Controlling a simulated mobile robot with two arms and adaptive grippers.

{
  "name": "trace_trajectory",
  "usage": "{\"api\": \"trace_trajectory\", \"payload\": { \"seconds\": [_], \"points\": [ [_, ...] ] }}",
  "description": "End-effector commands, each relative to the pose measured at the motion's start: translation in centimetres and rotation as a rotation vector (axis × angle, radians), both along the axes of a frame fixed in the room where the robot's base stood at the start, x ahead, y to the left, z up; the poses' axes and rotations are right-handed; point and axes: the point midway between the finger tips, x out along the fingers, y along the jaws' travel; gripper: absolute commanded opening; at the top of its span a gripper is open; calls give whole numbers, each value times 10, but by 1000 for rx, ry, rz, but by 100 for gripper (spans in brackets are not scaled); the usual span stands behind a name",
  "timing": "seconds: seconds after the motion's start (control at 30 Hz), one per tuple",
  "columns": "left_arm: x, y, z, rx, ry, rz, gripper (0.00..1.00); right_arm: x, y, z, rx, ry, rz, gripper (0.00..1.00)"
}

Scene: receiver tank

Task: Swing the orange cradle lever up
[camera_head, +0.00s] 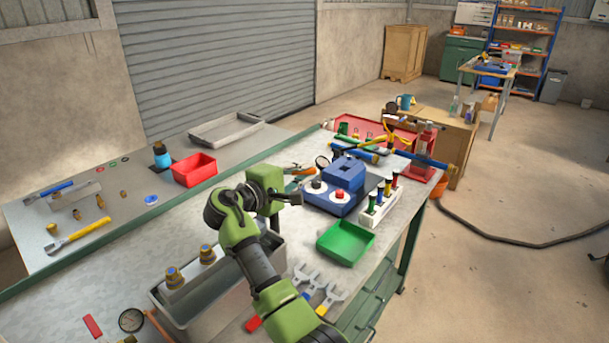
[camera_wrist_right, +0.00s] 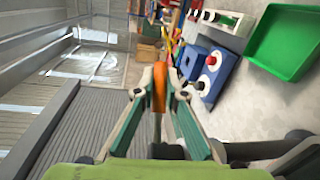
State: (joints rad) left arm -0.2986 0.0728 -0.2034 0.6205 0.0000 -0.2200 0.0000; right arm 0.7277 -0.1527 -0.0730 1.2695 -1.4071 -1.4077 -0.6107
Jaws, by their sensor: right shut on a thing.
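The orange lever (camera_wrist_right: 159,88) shows upright between the fingertips of my right gripper (camera_wrist_right: 160,80) in the right wrist view. The fingers press on it from both sides, and a thin grey rod continues below the orange part. In the head view my right gripper (camera_head: 299,174) is over the bench, just left of the blue device, with a little orange showing at its tips. The lever's cradle and pivot are hidden behind my wrist, so I cannot tell its exact angle. My left gripper is in neither view.
The blue device (camera_head: 336,188) with round knobs, a green tray (camera_head: 346,243) and a white rack (camera_head: 378,207) of coloured handles stand right of my gripper. A grey bin (camera_head: 186,312) with brass fittings is at its left front. A red bin (camera_head: 195,169) sits farther left.

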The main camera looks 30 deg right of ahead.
Motion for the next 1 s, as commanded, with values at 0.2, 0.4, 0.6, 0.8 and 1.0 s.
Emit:
{"api": "trace_trajectory", "payload": {
  "seconds": [0.2, 0.4, 0.6, 0.8, 1.0],
  "points": [
    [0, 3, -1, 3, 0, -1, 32, -1, 0, 1, -2, 0, -12, 0],
    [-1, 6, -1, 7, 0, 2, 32, -1, 0, 1, -1, 0, -12, 0],
    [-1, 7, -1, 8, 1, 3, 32, -1, 0, 0, -1, 0, -11, 29],
    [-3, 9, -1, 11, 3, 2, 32, -1, 0, 0, 0, 0, -10, 29],
    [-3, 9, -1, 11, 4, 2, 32, -6, 17, 2, 1, -1, -6, 29]
  ]
}}
